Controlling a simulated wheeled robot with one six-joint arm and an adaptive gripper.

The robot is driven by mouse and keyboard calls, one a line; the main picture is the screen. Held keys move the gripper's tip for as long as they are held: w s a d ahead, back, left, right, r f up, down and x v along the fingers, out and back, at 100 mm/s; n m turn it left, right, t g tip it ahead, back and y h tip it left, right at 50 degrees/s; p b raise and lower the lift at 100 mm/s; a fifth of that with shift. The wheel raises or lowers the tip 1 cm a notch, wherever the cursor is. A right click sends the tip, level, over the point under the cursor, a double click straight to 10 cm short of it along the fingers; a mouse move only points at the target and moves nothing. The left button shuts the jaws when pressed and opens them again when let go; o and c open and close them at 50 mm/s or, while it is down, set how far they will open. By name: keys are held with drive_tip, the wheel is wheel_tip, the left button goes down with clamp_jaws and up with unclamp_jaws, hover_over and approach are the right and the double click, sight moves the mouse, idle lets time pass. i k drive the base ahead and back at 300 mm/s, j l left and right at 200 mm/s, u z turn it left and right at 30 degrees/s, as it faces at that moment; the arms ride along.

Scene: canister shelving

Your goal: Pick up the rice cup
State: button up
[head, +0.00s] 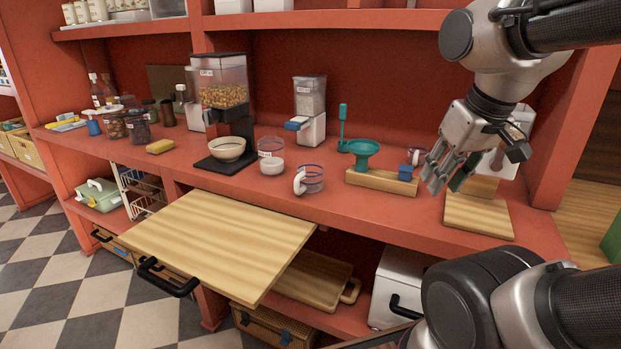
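A clear cup with white contents at its bottom, which looks like the rice cup (271,164), stands on the red counter near the middle of the head view. A second clear cup with a white handle (310,179) stands just to its right, nearer the counter's front edge. My gripper (444,184) is well to the right of both cups, above the counter and pointing down. Its fingers look spread, with nothing between them.
A grain dispenser (312,100) stands behind the cups. A cereal dispenser with a bowl (227,149) is to the left. A wooden stand with a teal funnel (365,152) lies between the cups and my gripper. A pulled-out wooden board (218,240) juts out below the counter.

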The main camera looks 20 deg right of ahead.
sight(309, 179)
drive_tip(key=j+z, duration=0.15)
drive_tip(key=z, duration=0.25)
drive_tip(key=k+j+z, duration=0.1)
drive_tip(key=z, duration=0.3)
drive_tip(key=k+j+z, duration=0.1)
drive_tip(key=z, duration=0.3)
drive_tip(key=j, duration=0.1)
